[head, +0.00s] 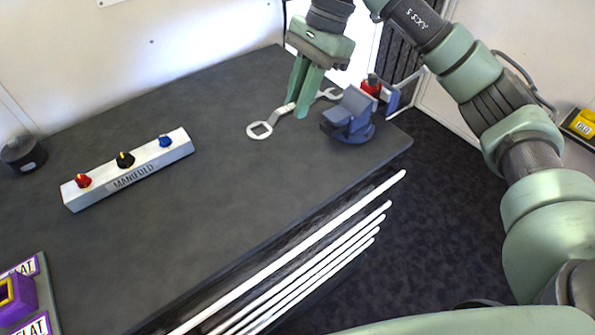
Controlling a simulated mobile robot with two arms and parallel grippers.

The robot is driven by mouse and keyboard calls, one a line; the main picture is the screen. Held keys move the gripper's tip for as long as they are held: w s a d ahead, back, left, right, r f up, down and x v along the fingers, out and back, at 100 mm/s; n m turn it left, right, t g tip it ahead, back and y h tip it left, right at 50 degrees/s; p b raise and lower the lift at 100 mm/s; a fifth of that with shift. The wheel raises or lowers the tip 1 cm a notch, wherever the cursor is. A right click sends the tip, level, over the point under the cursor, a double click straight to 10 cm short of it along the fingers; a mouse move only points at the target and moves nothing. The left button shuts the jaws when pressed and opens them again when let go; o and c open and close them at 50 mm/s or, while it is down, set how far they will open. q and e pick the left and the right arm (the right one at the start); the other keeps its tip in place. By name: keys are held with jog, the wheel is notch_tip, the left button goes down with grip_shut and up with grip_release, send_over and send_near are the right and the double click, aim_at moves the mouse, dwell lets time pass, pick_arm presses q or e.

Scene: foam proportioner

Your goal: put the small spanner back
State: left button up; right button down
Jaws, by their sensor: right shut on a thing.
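One light metal spanner (261,130) shows over the dark bench top, with a ring-like end to the left and its other end to the right near the vise. My right gripper (298,112) points down and is shut on the spanner at its middle, which the fingers partly hide. I cannot tell whether the spanner touches the bench or hangs just above it. No other spanner shows to compare its size. My left gripper is not in view.
A blue vise (349,118) stands close right of the spanner, with a red object (371,87) behind it. A white manifold block (128,171) with three knobs lies left. White rods (300,250) run along the front edge. The bench middle is clear.

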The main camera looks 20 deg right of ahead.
jog(key=p, duration=0.3)
send_over(293, 179)
jog(key=d, duration=0.1)
jog(key=f, duration=1.4)
jog(key=shift+w+d, duration=0.2)
notch_tip(293, 179, down, 4)
jog(key=shift+p, duration=0.85)
jog(key=shift+f, duration=0.3)
jog(key=c, duration=1.8)
grip_release()
jog(key=shift+b, duration=0.3)
jog(key=o, duration=0.4)
jog(key=shift+o, duration=0.2)
